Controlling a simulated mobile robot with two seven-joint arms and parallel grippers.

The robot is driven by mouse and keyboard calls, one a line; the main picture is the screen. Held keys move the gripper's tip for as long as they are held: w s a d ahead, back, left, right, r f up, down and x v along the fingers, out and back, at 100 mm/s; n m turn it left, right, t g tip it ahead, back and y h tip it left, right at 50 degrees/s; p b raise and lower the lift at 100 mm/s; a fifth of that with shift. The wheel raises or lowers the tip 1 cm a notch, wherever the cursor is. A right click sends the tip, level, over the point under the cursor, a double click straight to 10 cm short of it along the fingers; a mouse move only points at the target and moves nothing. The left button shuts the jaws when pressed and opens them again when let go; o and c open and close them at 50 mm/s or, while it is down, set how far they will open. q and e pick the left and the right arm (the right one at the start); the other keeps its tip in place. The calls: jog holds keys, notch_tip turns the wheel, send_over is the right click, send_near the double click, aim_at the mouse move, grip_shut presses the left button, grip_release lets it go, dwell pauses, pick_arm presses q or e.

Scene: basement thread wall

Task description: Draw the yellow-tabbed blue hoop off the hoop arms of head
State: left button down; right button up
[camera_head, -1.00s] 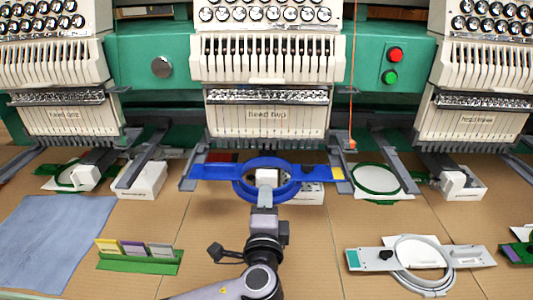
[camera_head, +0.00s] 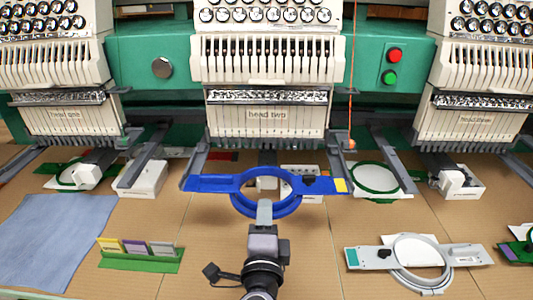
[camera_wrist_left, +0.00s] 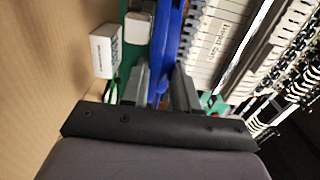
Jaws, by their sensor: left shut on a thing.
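The blue hoop (camera_head: 217,184) has a flat bar, a round ring and a yellow tab (camera_head: 340,185) at its right end. It is in front of head two (camera_head: 267,114), its bar ends at the front tips of the grey left hoop arm (camera_head: 196,161) and right hoop arm (camera_head: 336,163). I cannot tell whether the bar still touches them. My left gripper (camera_head: 264,208) is shut on the near side of the ring. In the left wrist view the blue hoop (camera_wrist_left: 166,45) runs between the fingers (camera_wrist_left: 160,92). My right gripper is out of view.
Green hoops (camera_head: 376,178) lie at neighbouring heads. A blue cloth (camera_head: 55,235), a green card holder (camera_head: 140,261) and a grey hoop (camera_head: 468,256) lie on the table. An orange thread (camera_head: 351,80) hangs right of head two. Bare table lies around my arm.

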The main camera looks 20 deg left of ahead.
pick_arm(q)
jog(key=c, duration=0.8)
grip_release()
jog(key=shift+s, duration=0.1)
